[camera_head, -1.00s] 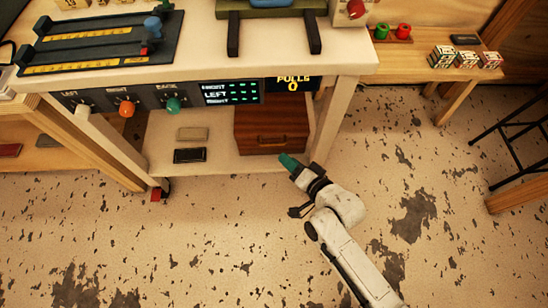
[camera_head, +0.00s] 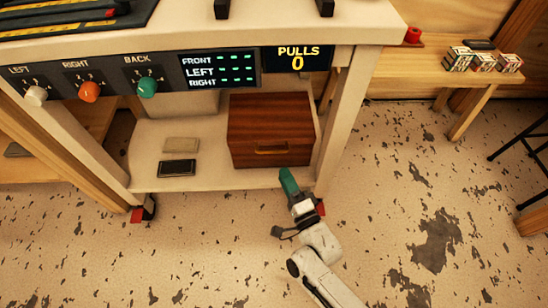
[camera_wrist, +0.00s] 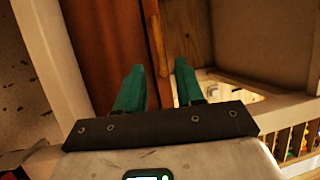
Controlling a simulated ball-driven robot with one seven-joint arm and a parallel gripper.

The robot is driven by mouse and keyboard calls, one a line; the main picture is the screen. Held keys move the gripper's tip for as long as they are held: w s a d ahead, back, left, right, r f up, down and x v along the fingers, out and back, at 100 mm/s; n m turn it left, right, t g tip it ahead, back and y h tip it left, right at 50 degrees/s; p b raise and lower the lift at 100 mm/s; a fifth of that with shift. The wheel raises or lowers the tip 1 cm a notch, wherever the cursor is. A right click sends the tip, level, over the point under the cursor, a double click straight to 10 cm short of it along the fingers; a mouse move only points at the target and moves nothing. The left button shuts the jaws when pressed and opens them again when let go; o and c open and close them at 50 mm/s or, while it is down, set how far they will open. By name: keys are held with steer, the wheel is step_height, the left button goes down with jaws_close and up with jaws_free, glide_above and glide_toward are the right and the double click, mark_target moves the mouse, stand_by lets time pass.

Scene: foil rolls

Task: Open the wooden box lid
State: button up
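The wooden box (camera_head: 270,125) is reddish brown and sits on the lower shelf of the white workbench. Its lid looks shut, and a light-coloured handle (camera_head: 272,149) shows on its front face. My gripper (camera_head: 288,174) has green fingers and is just in front of the box's lower right corner, seemingly apart from it. In the wrist view, the two green fingers of my gripper (camera_wrist: 158,68) stand apart with nothing between them. The box's brown face (camera_wrist: 95,35) and the handle (camera_wrist: 155,38) show beyond the fingers, turned sideways.
A white bench leg (camera_head: 345,125) stands right of the box, close to my arm. A dark flat block (camera_head: 177,168) and a beige one (camera_head: 181,144) lie left of it. The benchtop with a knob panel (camera_head: 112,84) overhangs the shelf. Floor in front is clear.

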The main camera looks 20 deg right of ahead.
steer(key=b+x, duration=0.2)
steer(key=x, duration=0.6)
steer(key=shift+w, duration=0.1)
steer(key=shift+c, duration=0.3)
jaws_close()
